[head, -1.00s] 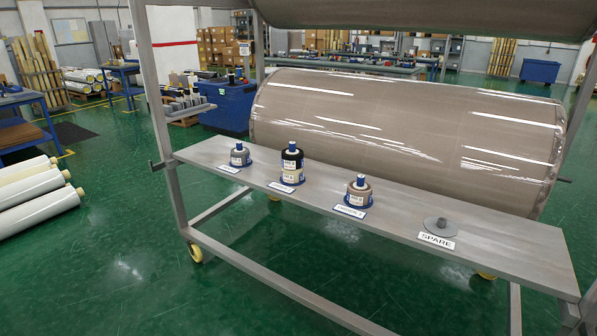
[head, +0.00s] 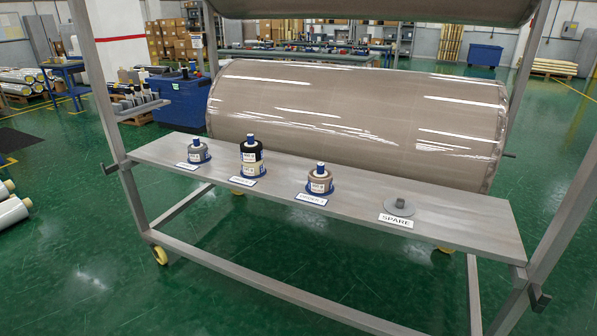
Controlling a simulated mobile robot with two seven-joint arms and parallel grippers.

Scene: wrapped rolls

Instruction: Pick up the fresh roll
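Small rolls stand upright on blue-edged bases on the grey shelf (head: 455,221) of a cart. A grey roll (head: 198,154) is at the left. Beside it a black roll (head: 251,154) is stacked on a cream roll (head: 252,170). A beige-brown roll (head: 319,187) stands right of the middle. Blue caps top the grey roll, the stack and the beige-brown roll. I cannot tell which roll is the fresh one. Neither gripper is in view.
A large plastic-wrapped taupe roll (head: 355,125) lies behind the shelf. The cart's posts (head: 108,110) rise at both sides. A blue cabinet (head: 180,103) with several dark rolls beside it stands behind left. White rolls (head: 12,212) lie at the left edge. Green floor before the cart is clear.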

